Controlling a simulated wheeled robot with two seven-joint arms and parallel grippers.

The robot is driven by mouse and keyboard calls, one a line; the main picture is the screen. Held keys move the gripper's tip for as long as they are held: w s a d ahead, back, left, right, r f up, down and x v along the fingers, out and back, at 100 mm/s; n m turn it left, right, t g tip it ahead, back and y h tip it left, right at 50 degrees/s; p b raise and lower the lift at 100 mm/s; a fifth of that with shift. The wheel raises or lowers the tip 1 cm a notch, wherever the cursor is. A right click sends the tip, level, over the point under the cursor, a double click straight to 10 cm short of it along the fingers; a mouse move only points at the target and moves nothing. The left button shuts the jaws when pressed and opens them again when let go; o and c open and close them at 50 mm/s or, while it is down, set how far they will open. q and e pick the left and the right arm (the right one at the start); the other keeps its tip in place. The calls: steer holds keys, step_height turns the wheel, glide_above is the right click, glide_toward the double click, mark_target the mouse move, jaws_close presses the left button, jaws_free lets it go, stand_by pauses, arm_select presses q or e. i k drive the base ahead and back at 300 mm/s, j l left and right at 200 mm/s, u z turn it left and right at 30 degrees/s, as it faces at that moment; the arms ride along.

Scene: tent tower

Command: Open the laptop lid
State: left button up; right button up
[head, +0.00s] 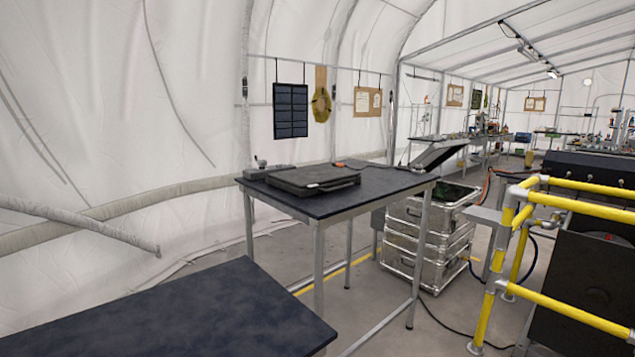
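A dark, flat, closed case that looks like the laptop (308,179) lies on the dark-topped metal table (372,187) in the middle of the view. Its lid appears down, and a small light mark shows on its front edge. It is small in the view, so I cannot make out hinge or latch details. Neither of my grippers is in view.
A dark tilted panel (443,153) stands at the table's right end. A dark table (190,318) fills the lower left. Yellow railings (575,308) block the right side. Grey floor shows between the lower table and the railings.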

mark_target(311, 177)
steer(key=i+l+u, duration=0.35)
steer(key=i+l, duration=0.25)
steer(key=l, duration=0.2)
steer(key=i+l+u, duration=0.2)
steer(key=l, duration=0.25)
steer(key=i+l+u, duration=0.2)
steer(key=l, duration=0.25)
steer(key=i+l+u, duration=0.2)
steer(key=l, duration=0.35)
steer(key=i+l+u, duration=0.15)
steer(key=l, duration=0.4)
steer(key=i+l+u, duration=0.2)
steer(key=l, duration=0.35)
steer(key=l+u, duration=0.2)
steer(key=l, duration=0.35)
